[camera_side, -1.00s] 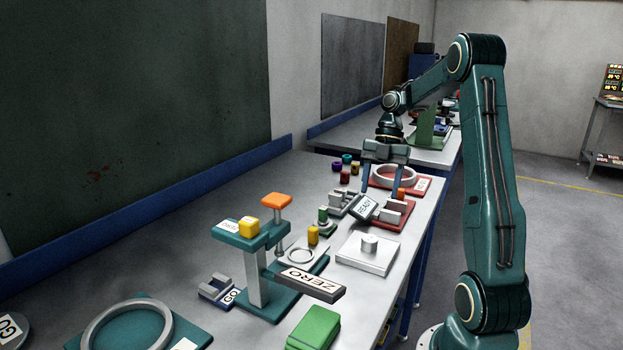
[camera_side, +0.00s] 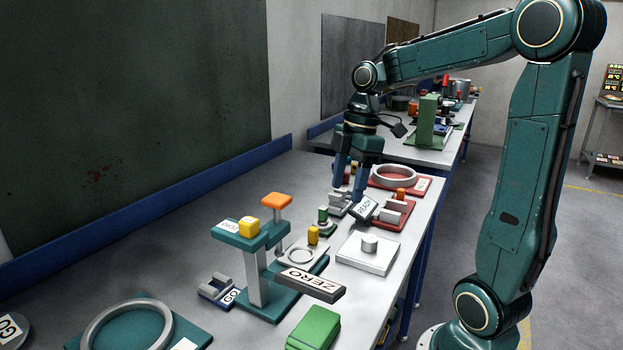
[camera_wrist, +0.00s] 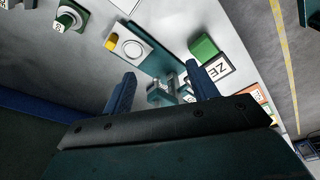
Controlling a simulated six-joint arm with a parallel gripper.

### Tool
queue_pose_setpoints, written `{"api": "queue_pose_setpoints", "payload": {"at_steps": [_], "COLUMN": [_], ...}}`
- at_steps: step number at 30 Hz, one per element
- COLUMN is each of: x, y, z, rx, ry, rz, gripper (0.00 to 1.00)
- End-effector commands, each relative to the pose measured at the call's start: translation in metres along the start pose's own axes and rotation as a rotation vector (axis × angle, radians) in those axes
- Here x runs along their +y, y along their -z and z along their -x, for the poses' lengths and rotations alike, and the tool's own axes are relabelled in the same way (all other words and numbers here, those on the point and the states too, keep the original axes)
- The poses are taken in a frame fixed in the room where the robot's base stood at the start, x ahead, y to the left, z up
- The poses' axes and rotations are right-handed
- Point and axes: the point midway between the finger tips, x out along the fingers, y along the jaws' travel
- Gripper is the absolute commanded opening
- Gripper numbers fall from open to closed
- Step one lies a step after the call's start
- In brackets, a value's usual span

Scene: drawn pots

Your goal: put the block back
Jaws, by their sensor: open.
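The task's block cannot be told for certain. A small orange block (camera_side: 401,193) is at a red-based fixture (camera_side: 395,219). My gripper (camera_side: 347,192) is open, fingers down, near a grey slotted fixture (camera_side: 337,209); contact cannot be told. In the wrist view my gripper (camera_wrist: 160,75) shows nothing between its fingertips.
Around the gripper are a tilted READY sign (camera_side: 364,208), a white plate with a knob (camera_side: 367,252), a red plate with a ring (camera_side: 397,176) and a small yellow piece (camera_side: 313,235). A ZERO bar (camera_side: 311,284) juts forward. Bare bench lies toward the wall.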

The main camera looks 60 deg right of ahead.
Motion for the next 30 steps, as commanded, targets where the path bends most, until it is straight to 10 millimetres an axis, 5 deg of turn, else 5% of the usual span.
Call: {"api": "queue_pose_setpoints", "payload": {"at_steps": [12,21,30], "x": [-0.086,-0.137,-0.155], "y": [0.045,0.043,0.035], "z": [0.006,0.000,-0.006], "rx": [0.052,0.185,0.276], "ry": [-0.199,-0.301,-0.330], "rz": [-0.436,-0.740,-0.902], "gripper": [0.58,0.58,0.58]}}
